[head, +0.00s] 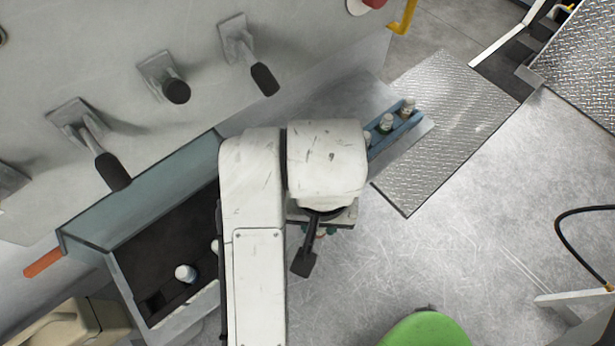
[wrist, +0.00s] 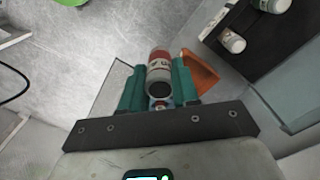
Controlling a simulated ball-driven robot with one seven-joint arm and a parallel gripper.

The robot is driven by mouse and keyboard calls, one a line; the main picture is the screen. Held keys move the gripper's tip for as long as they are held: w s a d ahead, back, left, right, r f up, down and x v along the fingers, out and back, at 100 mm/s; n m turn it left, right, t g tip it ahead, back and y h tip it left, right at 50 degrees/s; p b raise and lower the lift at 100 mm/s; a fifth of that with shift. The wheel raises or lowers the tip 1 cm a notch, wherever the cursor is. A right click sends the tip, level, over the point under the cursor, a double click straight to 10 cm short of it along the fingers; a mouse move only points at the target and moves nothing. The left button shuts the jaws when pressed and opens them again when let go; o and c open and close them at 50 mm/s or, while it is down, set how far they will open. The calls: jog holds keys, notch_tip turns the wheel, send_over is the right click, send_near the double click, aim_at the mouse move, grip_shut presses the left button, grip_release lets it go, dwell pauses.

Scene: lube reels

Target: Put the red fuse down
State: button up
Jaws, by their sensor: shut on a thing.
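The red fuse (wrist: 160,68), a cylinder with a red-brown end and a pale printed band, sits between the teal fingers of my gripper (wrist: 160,88) in the wrist view. The fingers are shut on its sides, and its dark round end faces the camera. In the head view my arm covers most of my gripper (head: 320,232), and the fuse cannot be made out there. My gripper is right of the open box (head: 175,320) and below the blue rack (head: 376,146) in that view.
The open box has a dark inside with a white fuse (head: 185,272). The blue rack holds several pale fuses. Levers (head: 264,78) stick out from the grey panel. An orange piece (wrist: 201,72) lies beyond my right finger. A green round seat (head: 425,330) stands at the bottom.

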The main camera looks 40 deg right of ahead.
jog(key=shift+w+d+f+p, duration=0.25)
jog(key=shift+w+d+f, duration=0.1)
jog(key=shift+w+f, duration=1.75)
jog(key=shift+w+d+f+p, duration=0.2)
jog(key=shift+w+d+f, duration=0.1)
jog(key=shift+w+f, duration=1.85)
jog(key=shift+w+d+f+p, duration=0.25)
jog(key=shift+w+d+f, duration=0.1)
jog(key=shift+w+f, duration=1.75)
jog(key=shift+f, duration=0.1)
jog(key=o, duration=1)
jog(key=shift+o, duration=0.2)
notch_tip(320, 180, up, 8)
jog(key=shift+b, duration=0.3)
